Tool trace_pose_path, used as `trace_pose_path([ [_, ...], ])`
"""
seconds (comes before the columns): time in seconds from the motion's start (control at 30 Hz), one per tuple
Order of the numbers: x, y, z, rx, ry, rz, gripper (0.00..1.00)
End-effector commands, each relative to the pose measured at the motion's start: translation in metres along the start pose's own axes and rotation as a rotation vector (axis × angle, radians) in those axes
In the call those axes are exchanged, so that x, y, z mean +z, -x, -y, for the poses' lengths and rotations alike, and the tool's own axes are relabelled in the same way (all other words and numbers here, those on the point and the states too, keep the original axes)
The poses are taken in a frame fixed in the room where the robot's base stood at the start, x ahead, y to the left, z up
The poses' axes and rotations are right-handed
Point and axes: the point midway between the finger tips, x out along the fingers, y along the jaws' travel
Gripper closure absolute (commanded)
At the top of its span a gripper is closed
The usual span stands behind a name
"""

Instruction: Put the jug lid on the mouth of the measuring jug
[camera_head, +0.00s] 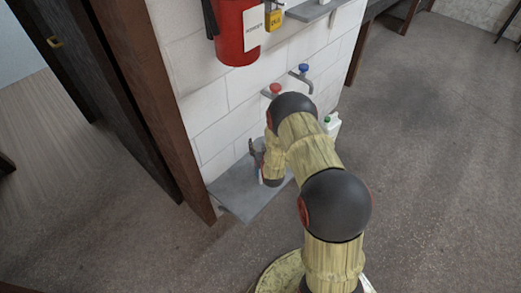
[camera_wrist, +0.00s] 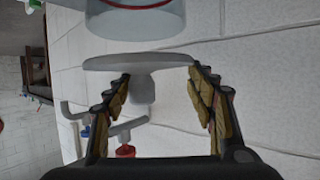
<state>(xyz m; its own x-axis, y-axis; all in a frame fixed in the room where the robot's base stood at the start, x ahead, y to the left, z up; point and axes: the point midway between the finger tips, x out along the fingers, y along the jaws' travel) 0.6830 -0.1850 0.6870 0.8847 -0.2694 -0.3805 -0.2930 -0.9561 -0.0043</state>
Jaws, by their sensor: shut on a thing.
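The jug lid (camera_wrist: 112,63) is a grey disc with a round knob (camera_wrist: 142,90). It shows edge-on between my gripper's fingertips (camera_wrist: 160,74) in the wrist view, which appears upside down. My gripper is shut on the lid. The clear measuring jug (camera_wrist: 150,22), with a red line round it, lies just past the lid and is cut off by the picture's top edge. A narrow gap seems to show between lid and jug. In the head view my gripper (camera_head: 257,150) is over the grey shelf, and my arm hides most of the jug and lid.
The grey shelf (camera_head: 232,193) juts from the white block wall. A red-topped tap (camera_head: 275,89) and a blue-topped tap (camera_head: 303,69) stick out above it. A white bottle with a green cap (camera_head: 332,124) stands right of my arm. A red fire extinguisher (camera_head: 237,35) hangs above.

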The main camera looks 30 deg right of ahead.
Motion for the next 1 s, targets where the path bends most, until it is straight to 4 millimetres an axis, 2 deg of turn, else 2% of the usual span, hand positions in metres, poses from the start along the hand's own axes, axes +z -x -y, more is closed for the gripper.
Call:
trace_pose_path([
  [0.1, 0.021, -0.009, 0.0, 0.0, 0.0, 0.003, 0.73],
  [0.2, 0.032, -0.013, 0.0, 0.0, 0.0, 0.003, 0.73],
  [0.6, 0.034, -0.015, 0.0, 0.0, 0.0, 0.001, 0.73],
  [0.63, 0.034, -0.014, 0.0, 0.0, 0.0, 0.001, 0.43],
  [0.93, 0.033, -0.014, 0.0, 0.0, 0.0, 0.001, 0.26],
  [1.0, 0.033, -0.014, 0.0, 0.0, 0.0, 0.001, 0.26],
])
